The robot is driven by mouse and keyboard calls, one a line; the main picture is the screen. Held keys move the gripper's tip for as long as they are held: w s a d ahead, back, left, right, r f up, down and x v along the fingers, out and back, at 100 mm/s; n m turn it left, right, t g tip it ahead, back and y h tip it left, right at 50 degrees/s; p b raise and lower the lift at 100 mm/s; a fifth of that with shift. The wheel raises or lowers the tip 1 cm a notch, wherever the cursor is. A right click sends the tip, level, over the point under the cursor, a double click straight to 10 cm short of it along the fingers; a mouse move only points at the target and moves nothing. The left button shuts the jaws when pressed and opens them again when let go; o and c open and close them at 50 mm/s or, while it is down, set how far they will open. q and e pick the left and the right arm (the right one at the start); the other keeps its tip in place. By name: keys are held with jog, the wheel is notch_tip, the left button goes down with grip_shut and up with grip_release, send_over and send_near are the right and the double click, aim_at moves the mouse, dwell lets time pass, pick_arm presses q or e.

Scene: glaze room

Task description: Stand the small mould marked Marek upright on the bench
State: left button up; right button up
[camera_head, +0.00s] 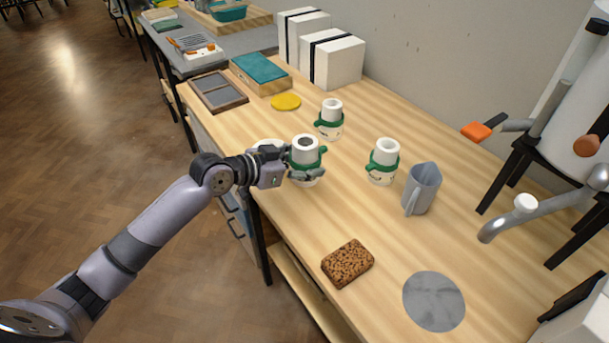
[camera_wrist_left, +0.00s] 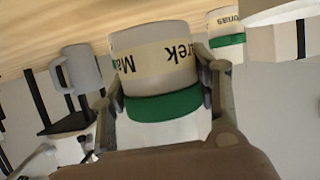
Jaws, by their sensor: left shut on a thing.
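The white mould with a green band (camera_head: 306,145) is in my left gripper (camera_head: 305,174), near the bench's front edge. In the left wrist view the held mould (camera_wrist_left: 155,52) carries a cream label reading Marek, with the fingers on both sides of it. In the head view it looks about upright, with a dark round spot on its top. I cannot tell whether its base touches the bench (camera_head: 290,225). Two similar moulds stand upright on the bench, one behind (camera_head: 331,108) and one to the right (camera_head: 387,149). My right gripper is out of view.
A grey jug (camera_head: 424,187) stands right of the moulds. A brown sponge (camera_head: 347,263) and a grey disc (camera_head: 434,301) lie nearer. A white round thing (camera_head: 267,146) is partly hidden behind my gripper. A yellow disc (camera_head: 286,102) lies farther back. Bench between sponge and moulds is clear.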

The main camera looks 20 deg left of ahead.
pick_arm(q)
jog(key=shift+f, duration=2)
jog(key=shift+f+b, duration=0.1)
jog(key=shift+b, duration=0.2)
jog(key=o, duration=1.4)
